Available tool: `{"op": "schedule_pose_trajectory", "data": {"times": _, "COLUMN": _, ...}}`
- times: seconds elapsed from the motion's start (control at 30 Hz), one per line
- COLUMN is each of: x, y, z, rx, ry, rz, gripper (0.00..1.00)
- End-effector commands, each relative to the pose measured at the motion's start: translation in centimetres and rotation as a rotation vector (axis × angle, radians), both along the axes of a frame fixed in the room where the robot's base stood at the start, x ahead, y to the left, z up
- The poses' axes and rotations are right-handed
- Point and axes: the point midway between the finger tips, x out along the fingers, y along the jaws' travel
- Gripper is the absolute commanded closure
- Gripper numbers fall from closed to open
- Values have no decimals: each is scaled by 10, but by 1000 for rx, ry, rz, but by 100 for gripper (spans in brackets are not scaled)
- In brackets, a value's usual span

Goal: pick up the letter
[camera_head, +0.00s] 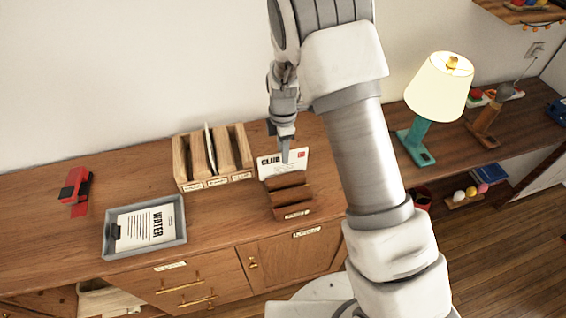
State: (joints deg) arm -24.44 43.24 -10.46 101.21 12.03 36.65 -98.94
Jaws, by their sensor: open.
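A white letter (270,168) printed "CLUB", with a small red stamp mark, stands upright in a small stepped wooden holder (292,200) on the wooden cabinet top. My gripper (285,153) points down at the letter's top edge. Its fingertips overlap the letter in this view. I cannot tell whether they touch it or straddle it. The gripper is open. Another paper, printed "WATER" (150,228), lies flat in a grey tray (181,222) at the left.
A wooden sorter (183,165) with several slots and a thin white item (209,150) stands left of the holder. A red stapler-like object (77,190) lies at far left. A lit lamp (438,90) with a teal base stands on the right. Bare cabinet top lies between tray and holder.

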Motion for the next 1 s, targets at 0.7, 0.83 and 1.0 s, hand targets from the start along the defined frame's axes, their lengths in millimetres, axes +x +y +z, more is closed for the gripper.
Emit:
{"op": "schedule_pose_trajectory", "data": {"times": 0.7, "x": 0, "y": 0, "z": -14, "rx": 0, "ry": 0, "rz": 0, "gripper": 100}}
{"op": "schedule_pose_trajectory", "data": {"times": 0.83, "x": 0, "y": 0, "z": -14, "rx": 0, "ry": -1, "rz": 0, "gripper": 100}}
{"op": "schedule_pose_trajectory", "data": {"times": 1.0, "x": 0, "y": 0, "z": -14, "rx": 0, "ry": -1, "rz": 0, "gripper": 100}}
